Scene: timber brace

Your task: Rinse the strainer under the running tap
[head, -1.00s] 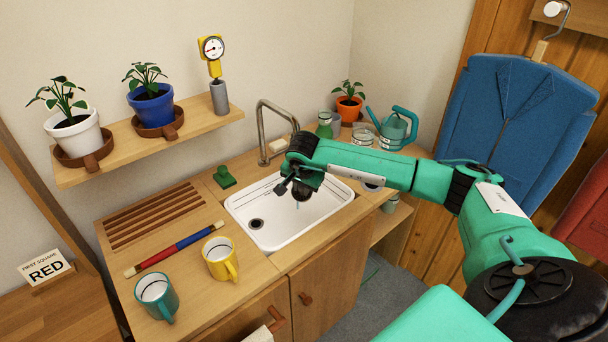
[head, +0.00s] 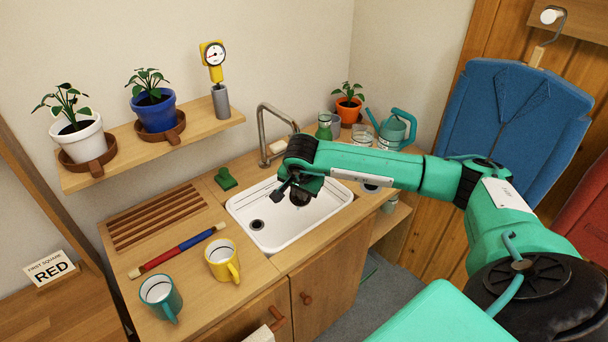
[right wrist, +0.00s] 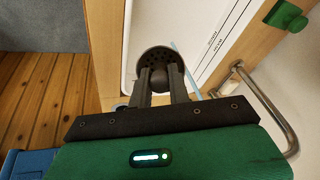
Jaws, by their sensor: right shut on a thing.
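The strainer (right wrist: 160,58) is a dark, round, perforated cup in the right wrist view. My right gripper (right wrist: 161,86) is shut on it and holds it over the white sink (head: 322,222). In the head view the gripper (head: 291,188) and wrist hide most of the strainer (head: 300,198). The bent metal tap (head: 262,135) stands behind the sink, and it also shows in the right wrist view (right wrist: 268,112). A thin pale-blue stream (right wrist: 183,68) runs close beside the strainer; I cannot tell whether it touches. My left gripper is out of view.
A green stamp-like object (head: 225,179) stands left of the sink. A yellow mug (head: 222,260), a teal mug (head: 160,298) and a red-blue rod (head: 178,251) lie on the left counter. A watering can (head: 393,130) and glass jars stand right of the tap.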

